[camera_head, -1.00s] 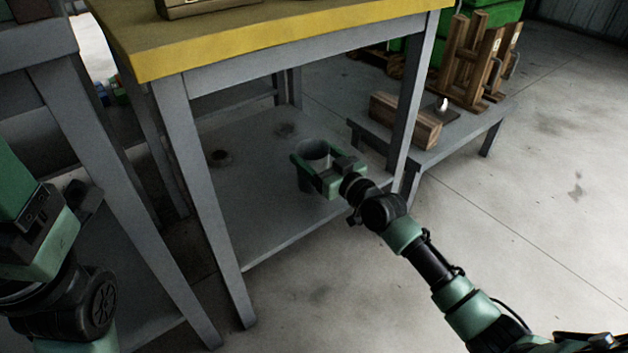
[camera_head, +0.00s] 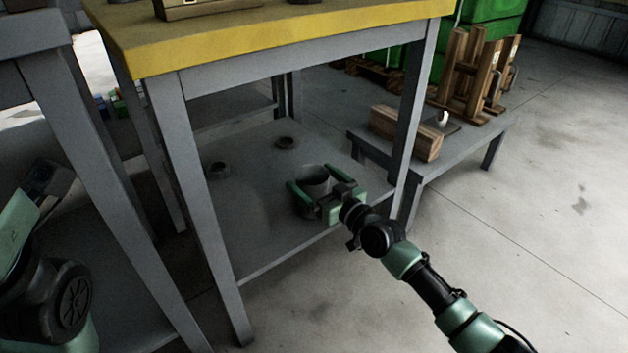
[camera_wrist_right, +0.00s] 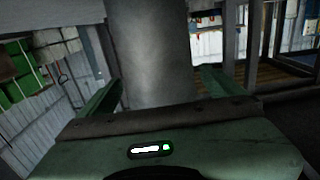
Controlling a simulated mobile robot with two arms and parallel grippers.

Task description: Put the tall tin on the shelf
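The tall tin (camera_head: 313,178), a grey open-topped cylinder, stands upright on the grey lower shelf (camera_head: 262,235) of the yellow-edged table, near its front right. My right gripper (camera_head: 325,190) is around it, one green finger on each side. The fingers look spread, with a gap beside the tin. In the right wrist view the tin (camera_wrist_right: 150,50) rises between the two fingers (camera_wrist_right: 160,88). Its base is largely hidden by the gripper. My left gripper (camera_head: 48,178) is at the left edge, away from the tin, its fingers unclear.
Table legs (camera_head: 410,120) stand close to my right arm. A low grey bench (camera_head: 455,150) holds a wooden block (camera_head: 405,133).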

